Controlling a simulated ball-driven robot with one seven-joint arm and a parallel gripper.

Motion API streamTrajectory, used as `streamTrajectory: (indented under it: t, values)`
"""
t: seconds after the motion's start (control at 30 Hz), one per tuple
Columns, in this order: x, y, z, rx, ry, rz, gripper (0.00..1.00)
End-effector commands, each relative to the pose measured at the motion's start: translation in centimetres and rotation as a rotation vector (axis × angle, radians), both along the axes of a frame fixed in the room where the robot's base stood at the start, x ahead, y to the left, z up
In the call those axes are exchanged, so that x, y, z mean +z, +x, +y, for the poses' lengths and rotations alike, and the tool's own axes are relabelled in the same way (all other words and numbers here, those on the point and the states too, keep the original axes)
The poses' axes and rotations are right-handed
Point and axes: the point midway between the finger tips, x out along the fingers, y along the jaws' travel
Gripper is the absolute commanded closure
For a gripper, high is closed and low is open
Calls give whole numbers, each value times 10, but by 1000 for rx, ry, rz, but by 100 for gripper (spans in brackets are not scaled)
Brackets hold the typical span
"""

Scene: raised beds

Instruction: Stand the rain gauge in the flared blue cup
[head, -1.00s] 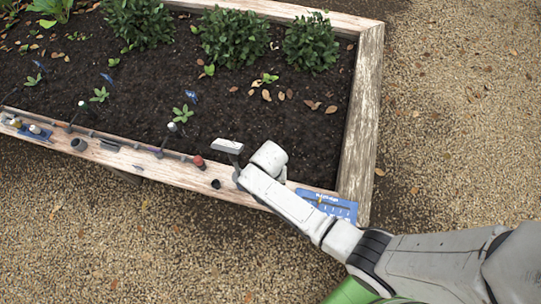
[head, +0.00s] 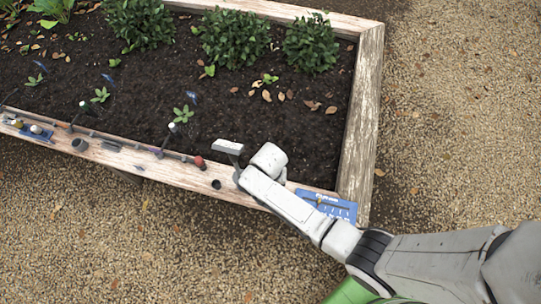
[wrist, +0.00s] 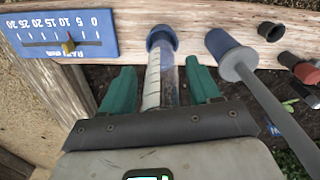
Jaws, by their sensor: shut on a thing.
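The rain gauge (wrist: 160,78), a clear tube with a white marked strip, is held between the teal fingers of my gripper (wrist: 160,92), which is shut on it. In the wrist view a flared blue cup (wrist: 162,37) lies at the tube's far end, over the wooden bed rim. The tube's end overlaps the cup's mouth; I cannot tell how deep it sits inside. In the head view my arm hides the gauge, the cup and the fingers.
A blue-grey holder (wrist: 219,42) with a tall grey rod (wrist: 275,110) stands close right of the gauge. A blue scale board (wrist: 65,35) lies to its left. A dark cup (wrist: 271,31) and a red-capped item (head: 200,162) are further along the rim.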

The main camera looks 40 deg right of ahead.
Motion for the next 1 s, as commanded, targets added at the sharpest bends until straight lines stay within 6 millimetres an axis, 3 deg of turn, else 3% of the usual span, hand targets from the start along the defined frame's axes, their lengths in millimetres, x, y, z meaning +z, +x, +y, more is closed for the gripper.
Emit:
streamTrajectory:
  t: [1.0]
  values:
    - [-14, 0, 0, -1, 0, 0, 63]
